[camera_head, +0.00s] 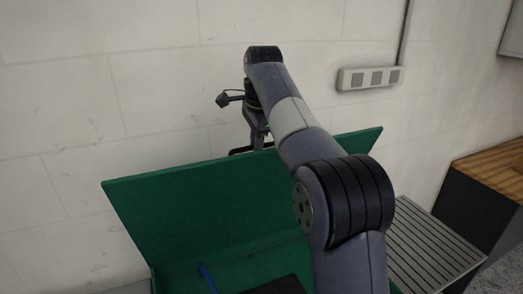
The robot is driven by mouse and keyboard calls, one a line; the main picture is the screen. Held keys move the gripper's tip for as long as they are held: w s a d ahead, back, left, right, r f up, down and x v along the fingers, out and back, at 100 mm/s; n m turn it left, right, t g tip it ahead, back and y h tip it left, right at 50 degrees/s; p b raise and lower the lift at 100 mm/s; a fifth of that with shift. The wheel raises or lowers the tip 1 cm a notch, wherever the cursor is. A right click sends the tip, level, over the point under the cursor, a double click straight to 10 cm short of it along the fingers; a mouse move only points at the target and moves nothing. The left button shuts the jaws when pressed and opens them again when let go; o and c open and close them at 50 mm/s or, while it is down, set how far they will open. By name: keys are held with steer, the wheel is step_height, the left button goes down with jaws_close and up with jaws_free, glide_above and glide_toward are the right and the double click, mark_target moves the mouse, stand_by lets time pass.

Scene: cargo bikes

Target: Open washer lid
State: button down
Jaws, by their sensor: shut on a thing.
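The green washer lid (185,205) stands raised and leans back toward the wall. The green washer body (235,268) is below it, cut off by the bottom of the picture. A dark handle-like bar (238,151) shows at the lid's top edge. My gripper (259,143) reaches down behind this edge and is shut on the lid, at or near the bar. The edge and my arm hide the exact grip. A blue stick-like thing (208,278) and a dark surface (277,286) show inside the washer.
A white brick wall (60,120) stands close behind the lid, with a socket strip (370,78) at upper right. A grey slatted surface (430,245) and a wood-topped dark cabinet (497,170) stand to the right. My arm covers the washer's right part.

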steer(key=shift+w+a+f, duration=0.15)
steer(key=shift+w+f, duration=0.05)
steer(key=shift+w, duration=0.25)
steer(key=shift+w+a+f, duration=0.15)
steer(key=shift+w, duration=0.3)
steer(key=c, duration=1.8)
jaws_free()
steer(key=shift+w, duration=0.15)
steer(key=shift+o, duration=0.9)
steer(key=shift+w+a, duration=0.1)
steer(key=shift+w, duration=0.1)
steer(key=shift+o, duration=0.7)
steer(key=shift+s+r, duration=0.1)
steer(key=shift+r, duration=0.1)
steer(key=shift+s, duration=0.1)
